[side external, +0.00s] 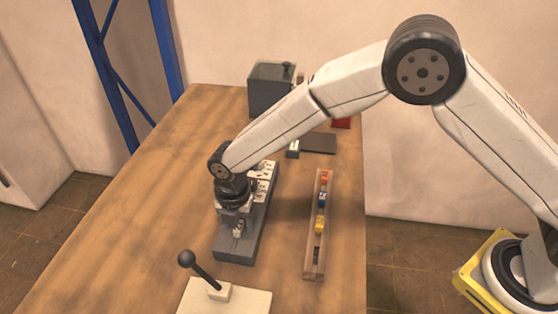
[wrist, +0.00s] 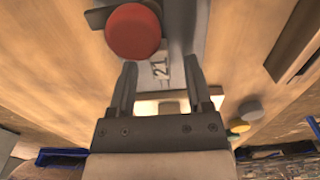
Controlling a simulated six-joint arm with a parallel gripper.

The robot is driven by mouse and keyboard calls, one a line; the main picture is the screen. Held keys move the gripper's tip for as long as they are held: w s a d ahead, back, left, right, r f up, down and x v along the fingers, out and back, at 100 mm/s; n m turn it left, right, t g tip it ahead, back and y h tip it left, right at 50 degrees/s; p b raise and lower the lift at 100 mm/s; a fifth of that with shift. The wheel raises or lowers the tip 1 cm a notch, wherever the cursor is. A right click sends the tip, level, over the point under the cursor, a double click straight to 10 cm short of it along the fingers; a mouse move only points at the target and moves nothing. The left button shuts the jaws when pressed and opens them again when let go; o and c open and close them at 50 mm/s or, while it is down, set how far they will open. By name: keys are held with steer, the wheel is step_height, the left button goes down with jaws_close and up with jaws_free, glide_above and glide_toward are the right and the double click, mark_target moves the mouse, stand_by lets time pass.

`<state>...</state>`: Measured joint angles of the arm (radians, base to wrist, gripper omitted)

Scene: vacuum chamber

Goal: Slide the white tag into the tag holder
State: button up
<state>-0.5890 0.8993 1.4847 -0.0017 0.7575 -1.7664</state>
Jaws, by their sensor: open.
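A small pale tag marked "21" (wrist: 162,66) shows in the wrist view against a grey surface, between my fingertips. My gripper (wrist: 160,72) is open, one finger on each side of it; I cannot tell whether either finger touches it. In the side view my gripper (side external: 237,222) points down over the near part of a long grey block (side external: 238,246), which has white panels (side external: 264,172) on its far part. The tag is not clear there. I cannot make out a separate tag holder, nor whether the tag sits in one.
A red round knob (wrist: 133,31) is close to my left finger. A wooden rack (side external: 309,262) with coloured pieces stands right of the block. A black-balled lever (side external: 206,275) is in front. A dark box (side external: 270,95) and a flat dark plate (side external: 318,143) are behind. The table's left side is clear.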

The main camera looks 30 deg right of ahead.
steer(key=shift+r, duration=3.5)
steer(key=shift+d+r+m, duration=0.15)
steer(key=shift+d+m, duration=0.25)
steer(key=shift+d, duration=0.2)
steer(key=s+d+r+m+t, duration=0.1)
steer(key=s+d+r+m, duration=0.1)
steer(key=d+m, duration=0.55)
steer(key=s+d+r+m, duration=0.1)
steer(key=s+d+m, duration=0.1)
steer(key=d+m, duration=0.55)
steer(key=s+d+m+t, duration=0.1)
steer(key=s+d+m, duration=1)
steer(key=d, duration=0.1)
steer(key=shift+s+d+t, duration=0.2)
steer(key=shift+d+t, duration=0.1)
steer(key=shift+d, duration=0.1)
steer(key=shift+r, duration=0.1)
